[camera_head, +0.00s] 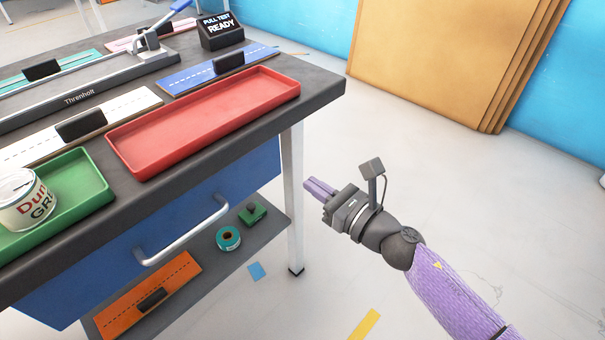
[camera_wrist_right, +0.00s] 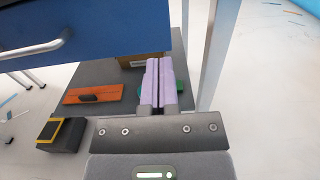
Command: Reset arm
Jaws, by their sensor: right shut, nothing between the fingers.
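My right gripper (camera_head: 320,189) is right of the workbench in the head view, beside its front right leg and below the level of the top. Its purple fingers are shut with nothing between them. In the right wrist view the gripper (camera_wrist_right: 158,65) points toward the bench's lower shelf, its two fingers pressed together. The fingers hide part of a green object on the shelf behind them. My left gripper is not in view.
The workbench top (camera_head: 325,85) holds a red tray (camera_head: 205,120), a green tray (camera_head: 95,190) with a can (camera_head: 25,203), and a black "READY" box (camera_head: 220,30). A blue drawer (camera_head: 255,170) is below. A lower shelf (camera_head: 265,235) holds teal tape (camera_head: 228,238). Open floor lies to the right.

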